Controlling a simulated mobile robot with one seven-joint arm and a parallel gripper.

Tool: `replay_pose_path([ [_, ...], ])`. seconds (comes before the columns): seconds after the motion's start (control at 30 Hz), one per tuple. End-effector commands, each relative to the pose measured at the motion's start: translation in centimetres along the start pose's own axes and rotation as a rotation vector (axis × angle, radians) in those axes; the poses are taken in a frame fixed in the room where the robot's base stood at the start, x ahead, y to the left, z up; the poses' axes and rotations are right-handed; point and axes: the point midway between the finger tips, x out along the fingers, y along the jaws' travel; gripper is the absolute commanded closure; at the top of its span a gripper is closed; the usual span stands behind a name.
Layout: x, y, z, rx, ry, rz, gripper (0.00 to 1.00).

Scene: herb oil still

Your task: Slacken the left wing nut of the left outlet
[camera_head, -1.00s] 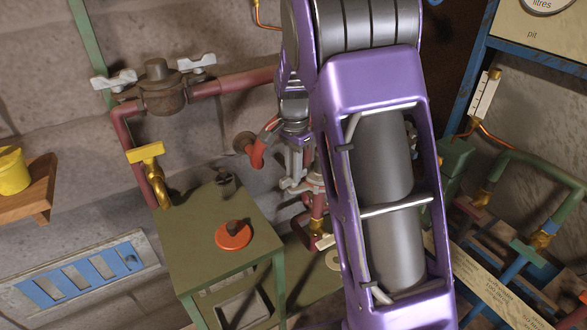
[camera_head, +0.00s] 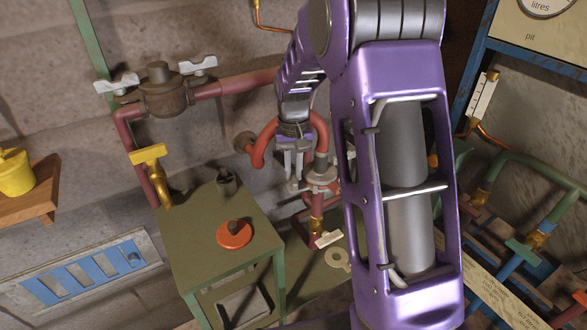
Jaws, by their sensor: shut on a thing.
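My gripper (camera_head: 294,174) points down beside a pipe joint (camera_head: 320,176) on a red pipe in the middle of the view. Its fingers are shut on the pale wing nut (camera_head: 295,186) at the left side of this joint. The fingers hide most of that wing nut, so its exact angle is hard to tell.
A green stand (camera_head: 205,265) with an orange disc (camera_head: 234,234) is left of the gripper. A brass tap with a yellow handle (camera_head: 148,154) stands behind it. A shelf (camera_head: 30,200) holds a yellow pot (camera_head: 15,173). My forearm covers the space right of the joint.

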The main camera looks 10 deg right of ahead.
Motion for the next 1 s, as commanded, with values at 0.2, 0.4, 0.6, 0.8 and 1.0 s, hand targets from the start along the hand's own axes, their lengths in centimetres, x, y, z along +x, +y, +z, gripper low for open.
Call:
replay_pose_path([
  [0.2,-0.13,0.04,-0.02,-0.188,0.000,0.000,1.00],
  [0.4,-0.12,0.04,-0.03,-0.325,0.001,0.000,1.00],
  [0.6,-0.11,-0.02,-0.04,-0.416,0.002,0.000,1.00],
  [0.8,-0.10,-0.01,-0.06,-0.459,0.002,0.000,1.00],
  [1.0,-0.08,-0.02,-0.06,-0.471,0.002,0.001,1.00],
])
